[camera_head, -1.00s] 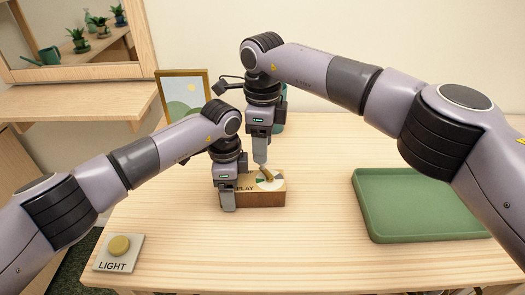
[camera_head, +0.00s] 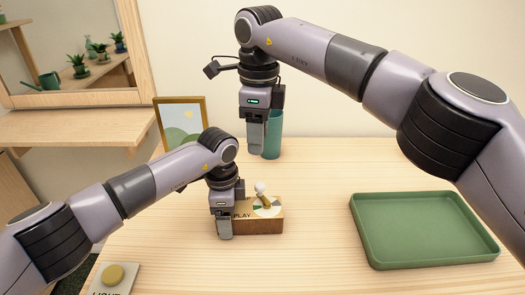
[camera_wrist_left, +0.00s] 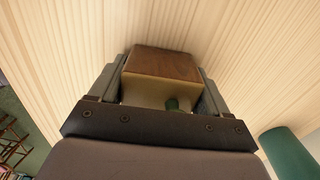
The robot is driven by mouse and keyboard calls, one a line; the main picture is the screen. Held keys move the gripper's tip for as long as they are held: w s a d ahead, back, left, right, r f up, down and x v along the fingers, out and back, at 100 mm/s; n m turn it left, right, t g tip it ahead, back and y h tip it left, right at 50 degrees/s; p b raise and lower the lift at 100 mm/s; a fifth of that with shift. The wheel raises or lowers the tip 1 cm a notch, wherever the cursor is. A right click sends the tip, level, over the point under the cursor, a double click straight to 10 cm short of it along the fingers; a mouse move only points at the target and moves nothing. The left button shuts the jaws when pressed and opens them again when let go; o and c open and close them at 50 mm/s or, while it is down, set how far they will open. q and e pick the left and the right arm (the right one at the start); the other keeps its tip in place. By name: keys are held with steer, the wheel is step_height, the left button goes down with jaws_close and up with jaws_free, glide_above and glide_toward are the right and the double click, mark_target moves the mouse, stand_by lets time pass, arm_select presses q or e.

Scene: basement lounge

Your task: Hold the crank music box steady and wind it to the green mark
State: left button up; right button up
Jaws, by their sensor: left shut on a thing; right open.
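The music box (camera_head: 262,227) is a small wooden block on the table, with "PLAY" lettered on its pale top. Its dial (camera_head: 272,209) has white and green parts, and a crank with a pale round knob (camera_head: 260,188) stands over it. I cannot tell exactly where the crank points against the green. My left gripper (camera_head: 224,228) is shut on the left part of the box; in the left wrist view its fingers lie along both sides of the box (camera_wrist_left: 162,64). My right gripper (camera_head: 255,146) is open and empty, above and behind the box, apart from the knob.
A teal cup (camera_head: 272,135) stands behind my right gripper and also shows in the left wrist view (camera_wrist_left: 290,150). A framed picture (camera_head: 181,120) stands at the back left. A green tray (camera_head: 425,262) lies at right, a LIGHT button (camera_head: 114,274) at front left. The table's front middle is clear.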

steer(key=w+a+f+m+t+y, duration=0.1)
steer(key=w+a+f+t+y, duration=0.15)
steer(key=w+t+y, duration=0.35)
steer(key=s+d+f+m+t+y, duration=0.25)
steer(key=d+f+m, duration=0.2)
steer(key=d, duration=0.35)
steer(key=s+d+f+m+t+y, duration=0.1)
steer(key=d+f+m+t+y, duration=0.3)
steer(key=d, duration=0.3)
steer(key=n+g+y, duration=0.2)
steer(key=n, duration=0.3)
glide_toward(264, 188)
steer(key=x, duration=0.8)
steer(key=shift+w+a, duration=0.25)
steer(key=shift+a, duration=0.05)
